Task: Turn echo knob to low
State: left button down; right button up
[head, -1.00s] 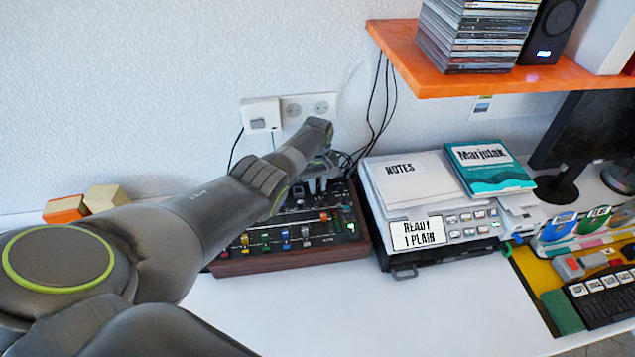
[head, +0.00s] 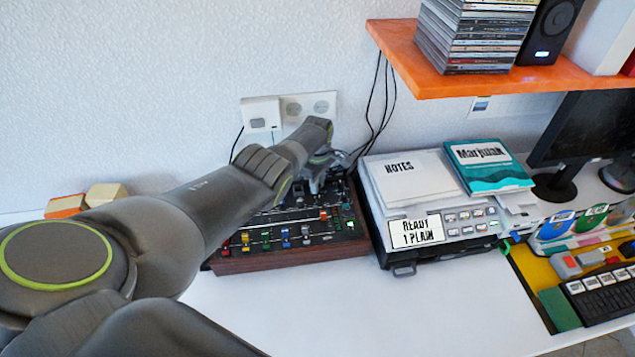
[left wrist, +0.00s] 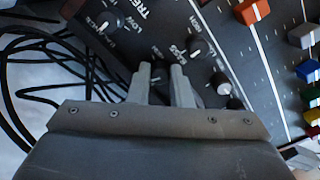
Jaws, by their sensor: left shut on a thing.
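The mixer (head: 293,259) is a dark panel in a wooden case, with coloured sliders in front and knobs toward the back. My left gripper (head: 316,184) reaches down to the back right of the panel. In the left wrist view, the fingertips (left wrist: 161,70) are close together, shut on a small knob mostly hidden between them. Black knobs with white pointer lines show nearby, one by the word BASS (left wrist: 194,48) and one at the upper left (left wrist: 106,24). No ECHO label is readable, so I cannot tell the held knob's name or setting. My right gripper is not in view.
Black cables (left wrist: 38,62) run beside the mixer's back edge. A grey machine (head: 455,228) with papers and a teal book (head: 487,168) stands right of the mixer. An orange shelf (head: 470,80) overhangs at the upper right. The white table in front (head: 330,305) is clear.

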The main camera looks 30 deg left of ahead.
pick_arm(q)
jog(key=shift+w, duration=0.1)
jog(key=c, duration=1.6)
grip_release()
